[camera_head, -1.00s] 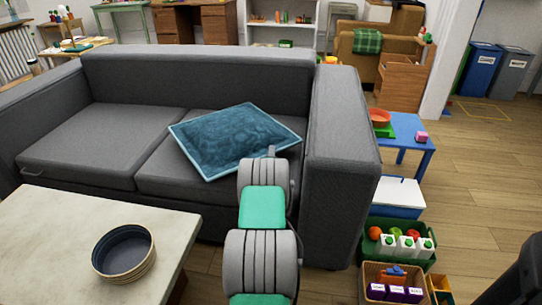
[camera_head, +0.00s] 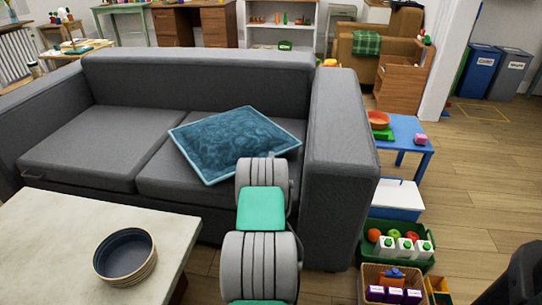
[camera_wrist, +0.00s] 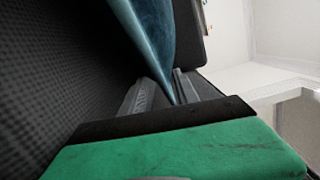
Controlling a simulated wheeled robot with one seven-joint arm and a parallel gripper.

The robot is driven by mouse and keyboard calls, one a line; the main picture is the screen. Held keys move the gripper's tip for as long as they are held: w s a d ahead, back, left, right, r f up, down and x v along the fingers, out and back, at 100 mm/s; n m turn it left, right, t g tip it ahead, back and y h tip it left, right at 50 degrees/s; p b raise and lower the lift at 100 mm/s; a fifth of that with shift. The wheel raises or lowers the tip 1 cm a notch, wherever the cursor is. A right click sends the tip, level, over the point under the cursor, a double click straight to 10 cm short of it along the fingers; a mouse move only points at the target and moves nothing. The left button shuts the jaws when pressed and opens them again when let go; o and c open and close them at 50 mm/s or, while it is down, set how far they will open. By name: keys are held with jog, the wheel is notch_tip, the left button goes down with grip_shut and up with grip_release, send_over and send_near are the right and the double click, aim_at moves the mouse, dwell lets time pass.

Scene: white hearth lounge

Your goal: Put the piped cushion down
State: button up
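The piped cushion (camera_head: 236,143) is blue with a lighter edge. In the head view it appears over the right seat of the grey sofa (camera_head: 95,142), slanted, with its right corner at the end of my arm. Whether its underside rests fully on the seat is hidden. In the wrist view the cushion (camera_wrist: 150,35) narrows to a corner between the two grey fingers of my gripper (camera_wrist: 163,88). The fingers lie close on both sides of it, and my gripper looks shut on that corner. In the head view my arm hides the fingers.
A pale table (camera_head: 60,235) with a dark round bowl (camera_head: 125,256) stands at front left. The sofa's right armrest (camera_head: 340,150) rises beside my arm. A blue table (camera_head: 405,128) and crates (camera_head: 398,262) with food stand to the right. The left seat is bare.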

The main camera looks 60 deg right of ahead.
jog(key=p+v, duration=0.1)
jog(key=v, duration=0.7)
jog(key=w+a+r+n, duration=0.1)
jog(key=w, duration=0.1)
jog(key=w+a+n+y, duration=0.1)
jog(key=w, duration=0.1)
jog(key=w+a+r+n+y, duration=0.1)
jog(key=w+a, duration=0.1)
jog(key=shift+w+r, duration=0.3)
jog(key=shift+r, duration=0.05)
jog(key=w+a+n+y, duration=0.1)
jog(key=a, duration=0.1)
jog(key=w+a+r+n+y, duration=0.1)
jog(key=w+a, duration=0.1)
jog(key=w+a+n+y, duration=0.1)
jog(key=a+n, duration=0.1)
jog(key=shift+w+a+r, duration=0.2)
jog(key=shift+w+r, duration=0.15)
jog(key=shift+r, duration=0.05)
jog(key=a+r+n+g+y, duration=0.3)
jog(key=a+n+y, duration=0.75)
jog(key=a, duration=1.65)
jog(key=s+a+r+n+g, duration=0.2)
jog(key=s+a+n+g, duration=0.2)
jog(key=s+a+n, duration=0.9)
jog(key=s+a, duration=0.3)
jog(key=s, duration=0.1)
jog(key=shift+s+a+r, duration=0.2)
jog(key=shift+s+a, duration=0.15)
